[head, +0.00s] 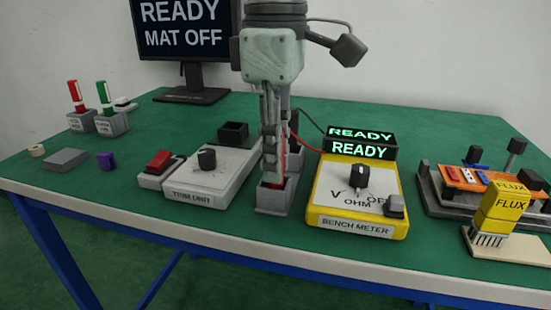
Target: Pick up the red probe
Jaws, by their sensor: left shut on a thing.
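The red probe (272,185) stands in a grey holder (272,206) between the trim unit and the bench meter. Only slivers of its red body show, as my fingers cover most of it. My left gripper (273,172) points straight down over the holder and is shut on the red probe. A red and dark lead runs from this spot up to the bench meter (358,195). I cannot tell whether the probe's tip is still down in the holder. My right gripper is not in view.
The trim unit (210,180) with a black knob is close on the left. The yellow bench meter is close on the right, its display (360,148) reading READY. A yellow FLUX bottle (503,208) and a fixture with an orange board (466,178) stand farther right.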

